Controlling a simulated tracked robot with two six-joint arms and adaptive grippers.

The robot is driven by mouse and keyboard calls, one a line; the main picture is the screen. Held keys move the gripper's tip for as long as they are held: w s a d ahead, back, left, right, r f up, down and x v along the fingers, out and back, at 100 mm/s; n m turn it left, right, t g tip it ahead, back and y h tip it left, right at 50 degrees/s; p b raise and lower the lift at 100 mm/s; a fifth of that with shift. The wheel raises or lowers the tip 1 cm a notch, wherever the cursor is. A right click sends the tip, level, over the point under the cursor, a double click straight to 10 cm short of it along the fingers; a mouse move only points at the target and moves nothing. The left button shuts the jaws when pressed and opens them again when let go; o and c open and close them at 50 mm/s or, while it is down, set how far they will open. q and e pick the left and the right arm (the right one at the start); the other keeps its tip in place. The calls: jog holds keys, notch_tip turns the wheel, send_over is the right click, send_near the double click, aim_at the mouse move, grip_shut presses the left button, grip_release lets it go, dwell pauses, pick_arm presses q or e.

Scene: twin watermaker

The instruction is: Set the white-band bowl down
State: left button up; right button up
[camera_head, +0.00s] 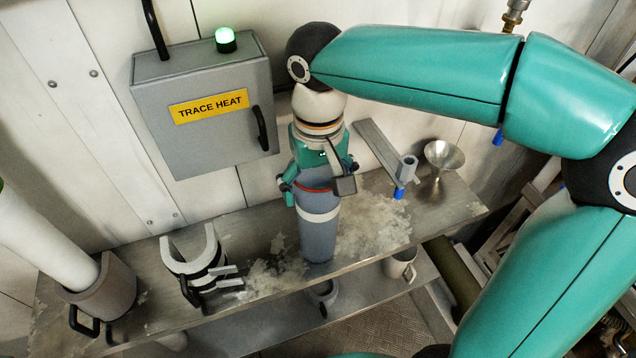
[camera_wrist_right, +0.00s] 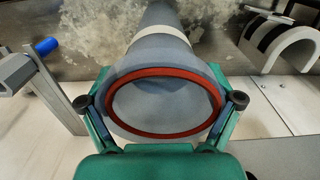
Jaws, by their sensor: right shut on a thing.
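The white-band bowl (camera_head: 319,238) is a tall grey cup with a white band around its middle and a red ring at its open top. It stands upright over the front part of the metal shelf (camera_head: 345,268); I cannot tell whether its base touches the shelf. My right gripper (camera_head: 316,188) comes from above and is shut on the bowl near its rim. In the right wrist view the fingers (camera_wrist_right: 160,105) sit on both sides of the bowl (camera_wrist_right: 160,105), whose red ring faces the camera. My left gripper is not in view.
A grey half-shell with black and white bands (camera_head: 204,242) lies left of the bowl. A grey cup with a black handle (camera_head: 115,291) is farther left. A metal bracket (camera_head: 378,150) and funnel (camera_head: 443,157) are right. The TRACE HEAT box (camera_head: 205,145) hangs behind.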

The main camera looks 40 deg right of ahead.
jog(key=shift+r, duration=0.1)
jog(key=o, duration=1.5)
